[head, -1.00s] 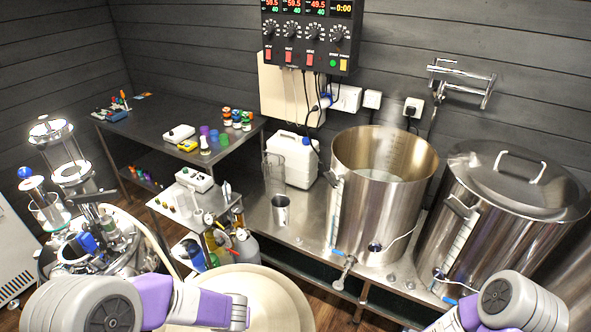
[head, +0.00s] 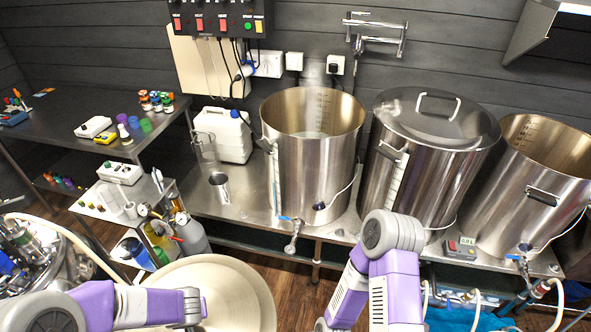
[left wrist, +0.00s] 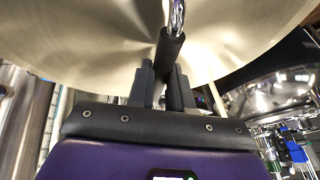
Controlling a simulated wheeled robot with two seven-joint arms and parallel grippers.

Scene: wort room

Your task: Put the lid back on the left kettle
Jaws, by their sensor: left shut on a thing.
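The left kettle (head: 313,165) is a tall steel pot, open at the top, on the steel bench in the head view. My left gripper (head: 194,308) is at the lower left, well in front of and below that kettle's rim. In the left wrist view my left gripper (left wrist: 163,85) is shut on the dark grip of a handle on a large round metal lid (left wrist: 90,40). The lid also shows as a pale disc in the head view (head: 240,290), apart from the kettle. My right arm shows at the lower middle; its gripper is out of view.
The middle kettle (head: 410,180) wears a lid; the right kettle (head: 545,190) is open. A white jug (head: 225,135) and a steel cup (head: 220,187) stand left of the left kettle. A tap (head: 292,232) sticks out in front. A pipe fitting (head: 375,35) is on the wall above.

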